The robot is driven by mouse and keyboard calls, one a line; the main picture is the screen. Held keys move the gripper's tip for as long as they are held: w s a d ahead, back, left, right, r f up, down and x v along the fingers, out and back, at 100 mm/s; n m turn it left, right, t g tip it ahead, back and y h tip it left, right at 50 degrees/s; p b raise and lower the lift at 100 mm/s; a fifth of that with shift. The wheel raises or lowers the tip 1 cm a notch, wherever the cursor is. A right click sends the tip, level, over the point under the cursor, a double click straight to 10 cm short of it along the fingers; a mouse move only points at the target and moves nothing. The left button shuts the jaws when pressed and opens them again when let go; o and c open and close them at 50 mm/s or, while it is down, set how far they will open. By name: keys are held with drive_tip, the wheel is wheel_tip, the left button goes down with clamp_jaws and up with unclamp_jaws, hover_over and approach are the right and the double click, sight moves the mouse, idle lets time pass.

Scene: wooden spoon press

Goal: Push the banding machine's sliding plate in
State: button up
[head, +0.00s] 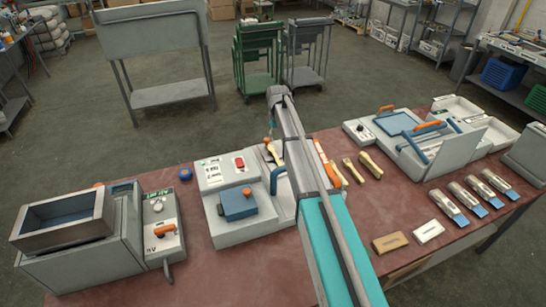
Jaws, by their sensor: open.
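A grey machine (235,228) stands in the middle of the table, with a blue block (238,204) topped by an orange knob, a red switch (239,162) and a blue curved handle (277,179). Another grey machine (440,158) stands at the right, with a flat blue plate (398,121), an orange-gripped handle and a tilted pale plate. No readable label tells me which one is the banding machine, nor which part is its sliding plate. My arm reaches over the table just right of the middle machine and hides part of it. My gripper cannot be made out.
A hopper machine (75,250) and a control box with an orange lever (165,233) fill the table's left end. Wooden spoons (370,165) lie right of my arm. Several blue-ended bundles (447,208) and two small blocks lie at the right front. The red-brown tabletop (400,205) is clear between them.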

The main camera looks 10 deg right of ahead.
drive_tip(key=shift+o, duration=0.9)
wheel_tip(320, 180, up, 3)
drive_tip(key=m+p, duration=0.3)
drive_tip(key=m, duration=0.6)
hover_over(267, 139)
drive_tip(key=shift+f, duration=0.15)
drive_tip(key=shift+f, duration=0.1)
wheel_tip(267, 139, down, 14)
drive_tip(key=b, duration=1.4)
drive_tip(key=shift+r, duration=0.25)
clamp_jaws()
